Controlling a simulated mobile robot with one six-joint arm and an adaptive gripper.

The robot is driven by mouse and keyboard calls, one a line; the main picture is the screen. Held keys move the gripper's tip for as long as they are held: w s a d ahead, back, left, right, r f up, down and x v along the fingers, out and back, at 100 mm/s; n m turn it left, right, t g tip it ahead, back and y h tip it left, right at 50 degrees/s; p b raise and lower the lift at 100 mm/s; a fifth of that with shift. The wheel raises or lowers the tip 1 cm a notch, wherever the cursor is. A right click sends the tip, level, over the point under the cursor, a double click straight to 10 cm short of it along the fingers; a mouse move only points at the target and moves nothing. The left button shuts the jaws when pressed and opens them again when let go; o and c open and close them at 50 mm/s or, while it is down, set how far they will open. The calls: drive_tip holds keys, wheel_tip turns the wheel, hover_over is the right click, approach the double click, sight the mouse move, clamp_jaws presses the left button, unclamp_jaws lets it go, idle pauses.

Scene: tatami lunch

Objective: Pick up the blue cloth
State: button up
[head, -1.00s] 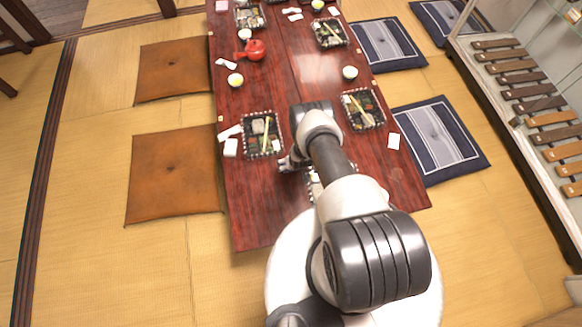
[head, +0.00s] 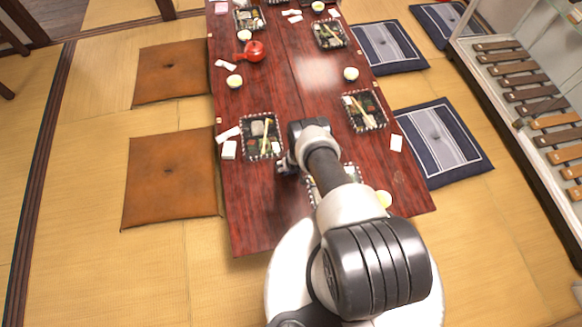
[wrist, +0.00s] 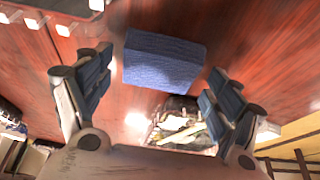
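The blue cloth (wrist: 163,60) shows in the wrist view as a thick, folded blue block in front of the red-brown table. It lies beyond and roughly between the fingers of my gripper (wrist: 158,68), which are spread wide and hold nothing. Clear space shows on both sides of the cloth. In the head view my gripper (head: 285,165) is low over the near part of the table (head: 250,215), just right of a bento tray. I cannot make out the cloth there; my arm likely covers it.
A bento tray (head: 262,150) stands close left of my gripper, and another (head: 364,125) is to the right. A partly hidden tray (head: 350,172) and a yellow cup (head: 384,198) are beside my arm. A red teapot (head: 254,50) stands farther back. Bare table shows at the near left.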

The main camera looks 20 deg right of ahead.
drive_tip(key=c, duration=0.7)
wheel_tip(320, 180, up, 20)
drive_tip(key=p, duration=0.8)
drive_tip(key=shift+p, duration=0.35)
drive_tip(key=o, duration=0.4)
drive_tip(key=shift+c, duration=0.2)
drive_tip(key=c, duration=0.3)
drive_tip(key=shift+c, duration=0.2)
